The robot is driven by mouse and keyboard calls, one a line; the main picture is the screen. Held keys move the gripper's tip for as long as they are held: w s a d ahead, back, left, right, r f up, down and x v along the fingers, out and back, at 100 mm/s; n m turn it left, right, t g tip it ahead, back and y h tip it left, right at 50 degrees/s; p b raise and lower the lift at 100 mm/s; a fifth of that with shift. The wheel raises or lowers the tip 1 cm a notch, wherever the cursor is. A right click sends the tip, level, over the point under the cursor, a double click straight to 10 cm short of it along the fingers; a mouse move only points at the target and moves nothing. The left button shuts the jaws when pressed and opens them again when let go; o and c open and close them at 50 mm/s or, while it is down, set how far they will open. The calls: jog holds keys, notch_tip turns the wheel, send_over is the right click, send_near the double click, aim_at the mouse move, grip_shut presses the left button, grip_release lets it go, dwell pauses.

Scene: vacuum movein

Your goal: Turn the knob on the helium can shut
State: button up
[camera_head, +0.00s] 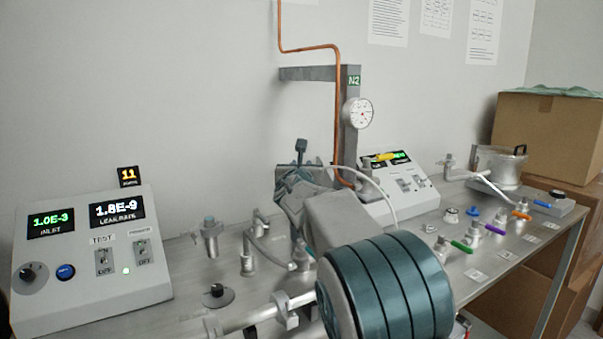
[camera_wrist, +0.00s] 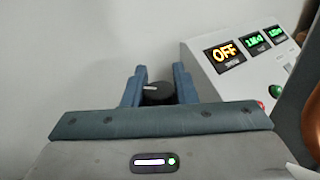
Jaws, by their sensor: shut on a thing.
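In the wrist view, a dark round knob (camera_wrist: 157,92) with a pale pointer line on its top sits between the two blue fingers of my gripper (camera_wrist: 158,84). The fingers are shut on it, one on each side. The pointer line runs roughly across the picture. In the head view my gripper (camera_head: 292,182) is at the back of the bench, near the wall, left of a grey post. My arm hides most of what it holds there. The body of the helium can cannot be made out in either view.
A grey post (camera_head: 351,135) with an N2 sign and a gauge (camera_head: 358,113) stands close right of my gripper. A copper pipe (camera_head: 338,100) and a thin pale hose (camera_head: 378,186) run nearby. A leak-rate console (camera_head: 95,285) is at left; several coloured-handled valves are at right.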

jog(key=o, duration=1)
jog(key=s+b, duration=0.1)
jog(key=s, duration=1.3)
jog(key=shift+d, duration=0.15)
jog(key=shift+w, duration=0.1)
